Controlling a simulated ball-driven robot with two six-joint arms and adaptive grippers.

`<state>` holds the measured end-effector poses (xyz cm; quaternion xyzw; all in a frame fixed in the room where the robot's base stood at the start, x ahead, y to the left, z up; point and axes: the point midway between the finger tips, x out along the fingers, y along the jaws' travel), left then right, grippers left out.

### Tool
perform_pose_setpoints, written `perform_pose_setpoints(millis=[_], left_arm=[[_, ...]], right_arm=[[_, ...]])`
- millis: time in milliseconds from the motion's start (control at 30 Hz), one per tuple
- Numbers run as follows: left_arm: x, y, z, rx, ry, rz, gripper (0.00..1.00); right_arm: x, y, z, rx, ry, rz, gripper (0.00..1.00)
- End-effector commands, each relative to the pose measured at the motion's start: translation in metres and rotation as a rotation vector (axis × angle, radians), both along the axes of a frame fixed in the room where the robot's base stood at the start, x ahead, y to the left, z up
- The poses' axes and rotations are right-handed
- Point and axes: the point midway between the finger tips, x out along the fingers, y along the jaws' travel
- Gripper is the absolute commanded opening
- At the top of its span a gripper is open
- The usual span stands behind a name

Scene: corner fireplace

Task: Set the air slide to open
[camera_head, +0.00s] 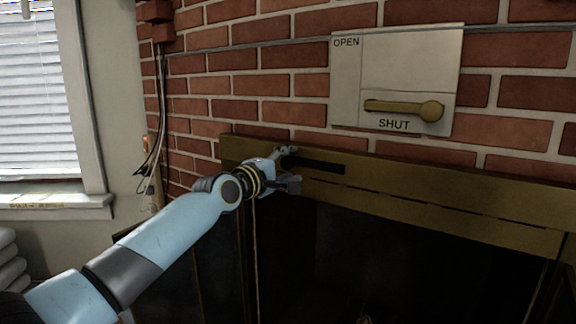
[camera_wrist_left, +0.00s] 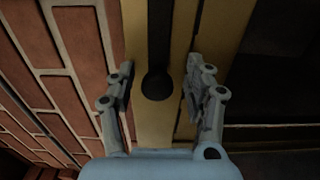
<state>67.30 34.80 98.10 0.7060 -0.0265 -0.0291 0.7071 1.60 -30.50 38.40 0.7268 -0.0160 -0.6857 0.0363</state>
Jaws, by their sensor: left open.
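The air slide shows as a round dark knob (camera_wrist_left: 156,84) at the near end of a dark slot (camera_wrist_left: 160,30) in the wrist view. The slot also shows in the head view as a black strip (camera_head: 322,166) in the brass fireplace frame, running right from my gripper. My left gripper (camera_head: 290,168) is at the left part of the frame and hides the knob there. In the wrist view its fingers (camera_wrist_left: 160,68) are open, one on each side of the knob, with gaps between. No slide markings are readable.
Above the frame, a pale plate (camera_head: 408,72) marked OPEN and SHUT carries a brass lever (camera_head: 404,108), lying level just above SHUT. Brick wall (camera_head: 240,60) surrounds it. The dark firebox (camera_head: 400,260) lies below. A window (camera_head: 38,95) and cables (camera_head: 158,130) are left.

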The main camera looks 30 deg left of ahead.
Motion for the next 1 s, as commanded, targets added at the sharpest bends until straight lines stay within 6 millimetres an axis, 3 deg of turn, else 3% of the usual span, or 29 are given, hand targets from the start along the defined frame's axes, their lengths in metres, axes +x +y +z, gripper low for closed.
perform_pose_setpoints(millis=[233,633,800,1000], left_arm=[[-0.008,0.001,0.001,0.003,-0.001,0.001,0.52],[-0.092,0.007,0.0,0.009,0.001,-0.003,0.52],[-0.111,0.009,-0.001,0.006,0.001,0.0,0.52],[-0.119,0.009,0.0,0.002,0.0,-0.001,0.52]], right_arm=[[0.0,-0.003,0.0,-0.004,0.0,0.001,0.34],[0.0,-0.001,0.0,-0.001,0.0,0.0,0.34],[0.0,-0.001,0.0,-0.001,0.0,0.0,0.34],[0.0,-0.001,0.0,-0.001,0.0,0.0,0.34]])
